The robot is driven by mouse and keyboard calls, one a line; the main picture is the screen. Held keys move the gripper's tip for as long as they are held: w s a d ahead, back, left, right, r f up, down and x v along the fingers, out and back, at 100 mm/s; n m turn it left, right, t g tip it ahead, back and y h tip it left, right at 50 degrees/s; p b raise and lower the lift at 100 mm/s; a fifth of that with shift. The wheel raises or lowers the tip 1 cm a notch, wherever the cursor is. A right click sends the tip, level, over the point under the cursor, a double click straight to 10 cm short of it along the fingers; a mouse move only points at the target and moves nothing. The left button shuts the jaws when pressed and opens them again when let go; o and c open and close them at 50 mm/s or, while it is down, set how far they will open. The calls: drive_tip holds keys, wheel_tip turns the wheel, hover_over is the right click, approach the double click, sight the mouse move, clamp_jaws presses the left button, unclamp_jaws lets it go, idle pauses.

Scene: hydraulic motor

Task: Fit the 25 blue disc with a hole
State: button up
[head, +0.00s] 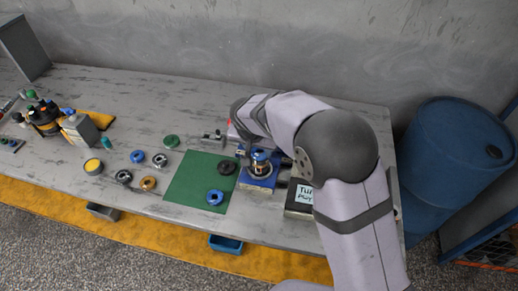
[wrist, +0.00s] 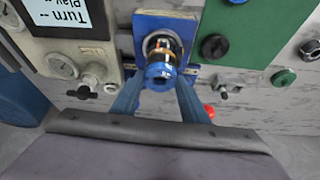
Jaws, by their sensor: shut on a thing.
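The blue disc with a hole (wrist: 160,74) is between the fingertips of my gripper (wrist: 162,83) in the wrist view. My gripper is shut on it, over the motor assembly (wrist: 162,47), a stack with metal and orange parts on a blue base plate (wrist: 147,21). In the head view the disc (head: 261,155) shows as a blue spot at the top of the stack, above the blue base (head: 258,183). I cannot tell whether the disc touches the stack. My arm hides part of the gripper in the head view.
A green mat (head: 184,187) left of the base holds a black disc (head: 227,167) and another blue ring (head: 215,197). Several rings, including a green one (head: 171,141), lie farther left. A box with a sign (head: 301,198) stands close on the right.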

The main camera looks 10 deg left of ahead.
drive_tip(key=o, duration=1.7)
drive_tip(key=shift+r, duration=0.1)
drive_tip(key=shift+r+p, duration=1.5)
drive_tip(key=shift+r, duration=0.85)
